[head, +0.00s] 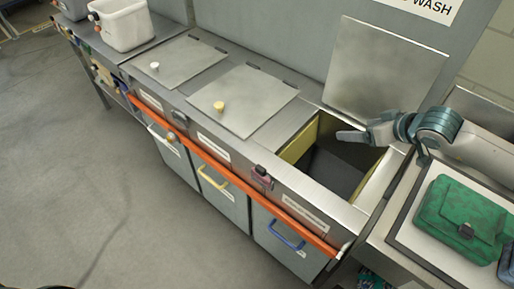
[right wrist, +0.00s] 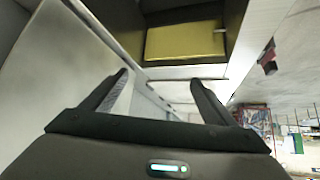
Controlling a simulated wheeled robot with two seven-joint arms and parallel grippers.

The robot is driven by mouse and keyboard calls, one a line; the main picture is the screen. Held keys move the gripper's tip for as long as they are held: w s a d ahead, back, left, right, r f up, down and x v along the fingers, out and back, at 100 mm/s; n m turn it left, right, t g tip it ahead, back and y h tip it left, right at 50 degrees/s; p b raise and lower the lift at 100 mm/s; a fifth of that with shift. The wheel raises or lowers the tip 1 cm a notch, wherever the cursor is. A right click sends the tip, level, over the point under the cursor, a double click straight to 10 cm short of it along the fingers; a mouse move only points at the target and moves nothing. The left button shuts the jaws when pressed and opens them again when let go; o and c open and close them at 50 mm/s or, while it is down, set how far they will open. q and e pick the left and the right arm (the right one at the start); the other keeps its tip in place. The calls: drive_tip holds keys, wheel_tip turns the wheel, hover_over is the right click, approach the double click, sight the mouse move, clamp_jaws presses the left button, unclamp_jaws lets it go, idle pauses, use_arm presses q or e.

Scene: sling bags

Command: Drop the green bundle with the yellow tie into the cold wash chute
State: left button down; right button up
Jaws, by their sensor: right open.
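A green bundle, shaped like a bag (head: 465,217), lies at the right of the head view with a dark clasp on its front; I see no yellow tie on it. An open chute (head: 297,146) with yellow inner walls is in the counter, its lid (head: 384,72) raised behind it. The wash labels are too small or cut off to tell which chute is cold. My right gripper (head: 350,136) reaches in from the right over this opening. In the right wrist view its fingers (right wrist: 160,82) are apart and empty, facing the yellow wall (right wrist: 186,42). My left gripper is not in view.
Two shut lids, with a yellow knob (head: 219,106) and a white knob (head: 154,66), lie left of the opening. An orange rail (head: 222,168) runs along the counter front. A white bin (head: 124,25) stands at the far left. A blue-grey item (head: 508,266) sits beside the green bundle.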

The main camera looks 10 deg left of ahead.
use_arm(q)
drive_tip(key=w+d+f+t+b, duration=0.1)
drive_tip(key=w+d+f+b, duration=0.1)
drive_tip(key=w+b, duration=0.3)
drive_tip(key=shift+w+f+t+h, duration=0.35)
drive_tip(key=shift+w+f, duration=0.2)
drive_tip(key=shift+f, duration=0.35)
use_arm(e)
drive_tip(key=v, duration=1.7)
drive_tip(key=shift+r, duration=0.2)
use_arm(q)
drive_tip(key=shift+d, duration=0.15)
use_arm(e)
drive_tip(key=shift+s+f, duration=0.1)
